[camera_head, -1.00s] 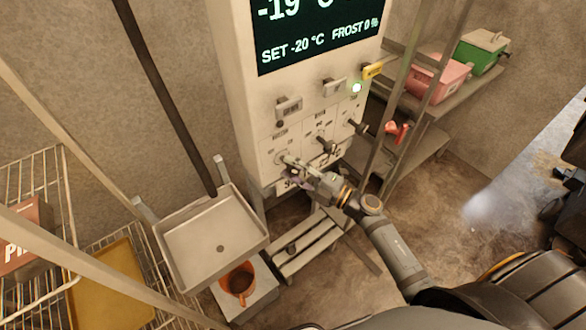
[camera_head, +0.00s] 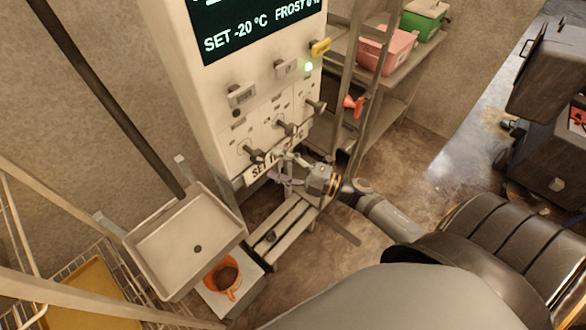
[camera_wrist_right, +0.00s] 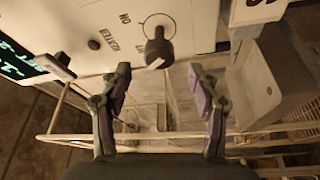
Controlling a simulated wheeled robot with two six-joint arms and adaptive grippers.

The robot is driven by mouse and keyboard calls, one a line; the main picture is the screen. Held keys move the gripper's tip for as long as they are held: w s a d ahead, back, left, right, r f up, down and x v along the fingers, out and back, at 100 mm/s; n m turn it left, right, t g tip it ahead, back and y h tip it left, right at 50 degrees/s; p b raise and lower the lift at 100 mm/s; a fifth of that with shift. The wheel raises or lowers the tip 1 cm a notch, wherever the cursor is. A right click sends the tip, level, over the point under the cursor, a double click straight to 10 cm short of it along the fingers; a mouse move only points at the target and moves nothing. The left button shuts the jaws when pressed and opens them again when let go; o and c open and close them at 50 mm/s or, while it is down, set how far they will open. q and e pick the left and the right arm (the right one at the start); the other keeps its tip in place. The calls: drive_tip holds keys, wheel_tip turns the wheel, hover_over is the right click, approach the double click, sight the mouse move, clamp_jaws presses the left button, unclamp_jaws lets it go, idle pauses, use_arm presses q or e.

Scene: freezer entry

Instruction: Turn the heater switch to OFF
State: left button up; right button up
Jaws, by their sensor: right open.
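The heater switch is a dark round knob (camera_wrist_right: 158,48) on the white panel, with HEATER and ON lettering beside it in the right wrist view. A pale mark shows on its near end; I cannot read an OFF label. In the head view it is the lowest-left knob (camera_head: 252,155) of three. My right gripper (camera_head: 284,168) is open just in front of and below-right of that knob. In the wrist view its open fingers (camera_wrist_right: 160,88) stand either side of the knob's line, short of it and apart from it. My left gripper is not in view.
A sink-like tray (camera_head: 185,245) stands left of the panel, with an orange pot (camera_head: 222,278) below. A slatted bench (camera_head: 285,228) lies under my right gripper. Metal posts and a shelf with a pink box (camera_head: 385,50) stand right of the panel.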

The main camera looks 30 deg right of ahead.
drive_tip(key=v, duration=0.5)
drive_tip(key=shift+s+d, duration=0.3)
drive_tip(key=w+d+f+m+h+b, duration=0.1)
drive_tip(key=d+f+m+h, duration=0.45)
drive_tip(key=f, duration=0.35)
drive_tip(key=d+f+m+h, duration=0.4)
drive_tip(key=d+f, duration=0.2)
drive_tip(key=f, duration=0.3)
drive_tip(key=s+d+f+m+g+h+b, duration=0.1)
drive_tip(key=s+d+f+m+h, duration=0.15)
drive_tip(key=f, duration=0.45)
drive_tip(key=s+d+f+m+g+h, duration=0.1)
drive_tip(key=s+d+f+m, duration=0.15)
drive_tip(key=f, duration=0.45)
drive_tip(key=s+a+f+m+g+h+b, duration=0.1)
drive_tip(key=s+a+f+m+g, duration=0.15)
drive_tip(key=s+f, duration=0.5)
drive_tip(key=s+a+f+m+g, duration=0.1)
drive_tip(key=s+f+m+g, duration=0.25)
drive_tip(key=s+f, duration=0.4)
drive_tip(key=s+a+f+m+g, duration=0.1)
drive_tip(key=s+a+f+g, duration=0.1)
drive_tip(key=s, duration=0.4)
drive_tip(key=s+a+f+m+g, duration=0.1)
drive_tip(key=s+a+f+g, duration=0.2)
drive_tip(key=s+a+f, duration=0.2)
drive_tip(key=shift+s+a+f+m, duration=0.25)
drive_tip(key=shift+s+f+m, duration=0.1)
drive_tip(key=shift+s, duration=0.55)
